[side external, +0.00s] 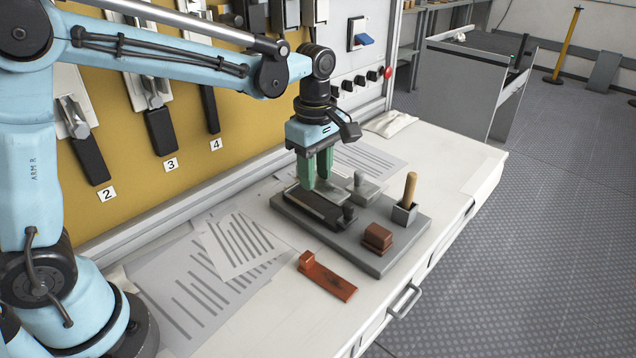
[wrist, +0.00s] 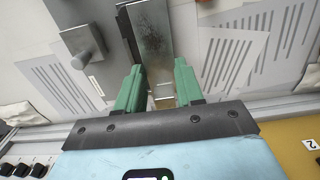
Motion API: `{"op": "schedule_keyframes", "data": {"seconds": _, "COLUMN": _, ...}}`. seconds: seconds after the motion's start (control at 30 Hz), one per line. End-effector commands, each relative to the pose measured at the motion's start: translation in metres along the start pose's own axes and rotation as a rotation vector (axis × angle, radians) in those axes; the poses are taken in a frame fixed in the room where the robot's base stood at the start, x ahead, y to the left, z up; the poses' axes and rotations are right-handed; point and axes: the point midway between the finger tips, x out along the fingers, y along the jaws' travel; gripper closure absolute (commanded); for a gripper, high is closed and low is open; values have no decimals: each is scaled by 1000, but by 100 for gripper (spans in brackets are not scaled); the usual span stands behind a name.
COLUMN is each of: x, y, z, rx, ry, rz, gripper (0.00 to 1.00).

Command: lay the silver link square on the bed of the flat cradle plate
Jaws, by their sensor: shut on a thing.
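My gripper (side external: 317,184) has its green fingers pointing down over the grey board. In the wrist view the fingers (wrist: 160,90) are shut on the silver link (wrist: 150,42), a flat, scuffed metal strip running away from them. In the side view the link is mostly hidden by the fingers. A dark flat plate (side external: 313,208), which looks like the cradle plate, lies on the board just below the fingertips. In the wrist view its dark edge (wrist: 126,36) shows left of the link, mostly covered by it. I cannot tell whether the link touches the plate.
A grey block with a knob (side external: 364,190), a wooden-handled tool in a holder (side external: 409,193) and a brown block (side external: 378,237) stand on the board (side external: 375,262). An orange-brown piece (side external: 328,278) lies in front. Printed sheets (side external: 240,243) cover the bench at left.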

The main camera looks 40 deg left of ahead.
Motion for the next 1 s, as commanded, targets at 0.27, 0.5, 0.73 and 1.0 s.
{"op": "schedule_keyframes", "data": {"seconds": 0.27, "x": 30, "y": 25, "z": -43, "rx": -2, "ry": 0, "rz": 0, "gripper": 100}}
{"op": "schedule_keyframes", "data": {"seconds": 0.5, "x": 43, "y": 30, "z": -52, "rx": 2, "ry": 0, "rz": 0, "gripper": 100}}
{"op": "schedule_keyframes", "data": {"seconds": 0.73, "x": 72, "y": 30, "z": -51, "rx": 2, "ry": 0, "rz": -1, "gripper": 100}}
{"op": "schedule_keyframes", "data": {"seconds": 1.0, "x": 76, "y": 30, "z": -51, "rx": 2, "ry": 1, "rz": -1, "gripper": 100}}
